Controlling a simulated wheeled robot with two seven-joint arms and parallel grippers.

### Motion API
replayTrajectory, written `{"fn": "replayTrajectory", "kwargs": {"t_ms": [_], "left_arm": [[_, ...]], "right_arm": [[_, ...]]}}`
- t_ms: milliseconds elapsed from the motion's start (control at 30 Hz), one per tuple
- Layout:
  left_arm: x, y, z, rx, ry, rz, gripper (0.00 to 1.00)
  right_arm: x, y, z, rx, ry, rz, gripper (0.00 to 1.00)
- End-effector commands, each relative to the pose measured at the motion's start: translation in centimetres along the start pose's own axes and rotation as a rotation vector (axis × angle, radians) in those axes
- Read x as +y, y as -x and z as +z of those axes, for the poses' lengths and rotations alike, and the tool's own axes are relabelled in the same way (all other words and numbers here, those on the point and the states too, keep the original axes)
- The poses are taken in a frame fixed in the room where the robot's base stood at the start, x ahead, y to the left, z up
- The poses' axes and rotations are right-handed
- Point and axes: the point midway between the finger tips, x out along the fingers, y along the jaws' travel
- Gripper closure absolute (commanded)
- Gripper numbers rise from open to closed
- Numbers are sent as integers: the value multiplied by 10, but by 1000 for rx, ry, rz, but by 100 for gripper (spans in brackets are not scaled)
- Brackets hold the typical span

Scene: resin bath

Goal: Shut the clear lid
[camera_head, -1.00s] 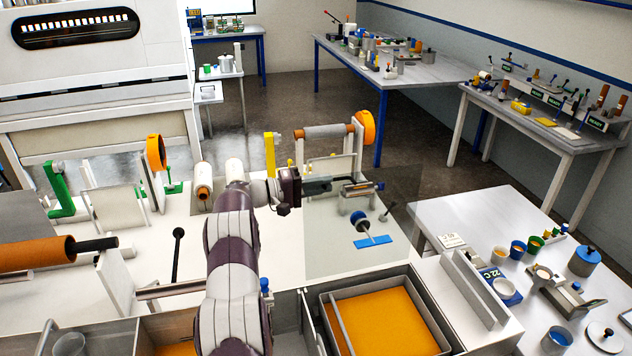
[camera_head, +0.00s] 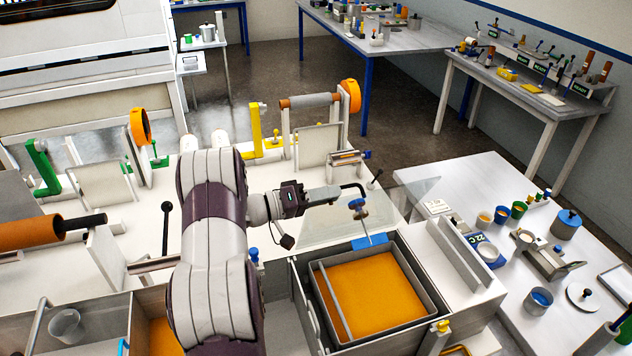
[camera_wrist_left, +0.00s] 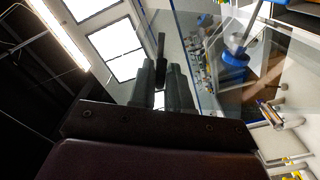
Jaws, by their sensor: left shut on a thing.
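The clear lid (camera_head: 325,228) is a see-through sheet, raised and tilted at the back of the bath (camera_head: 437,301); its outline is faint. The bath is an open grey tank with orange resin (camera_head: 368,292) in it. My left gripper (camera_head: 334,194) reaches over the lid area from the left and is shut on a dark bar handle (camera_head: 355,188). In the left wrist view the fingers (camera_wrist_left: 165,88) close on this dark bar (camera_wrist_left: 161,48), with the clear sheet (camera_wrist_left: 193,60) beside it. My right gripper is out of view.
A blue knob on a stem (camera_head: 357,205) and a blue strip (camera_head: 370,241) show near the bath's back edge. White upright plates (camera_head: 455,262) stand right of the bath. Yellow and orange roller stands (camera_head: 310,102) are behind. A side table (camera_head: 480,180) holds cups.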

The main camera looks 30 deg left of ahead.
Motion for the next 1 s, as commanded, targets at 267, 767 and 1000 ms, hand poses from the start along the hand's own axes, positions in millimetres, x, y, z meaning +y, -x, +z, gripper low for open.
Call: {"fn": "replayTrajectory", "kwargs": {"t_ms": [267, 767, 1000], "left_arm": [[7, -3, 13, -3, -64, 11, 100], [7, -3, 14, -5, -67, 11, 64], [6, -1, 14, -4, -63, 10, 64]], "right_arm": [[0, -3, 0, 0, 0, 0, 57], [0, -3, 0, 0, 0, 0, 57], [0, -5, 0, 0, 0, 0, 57]]}}
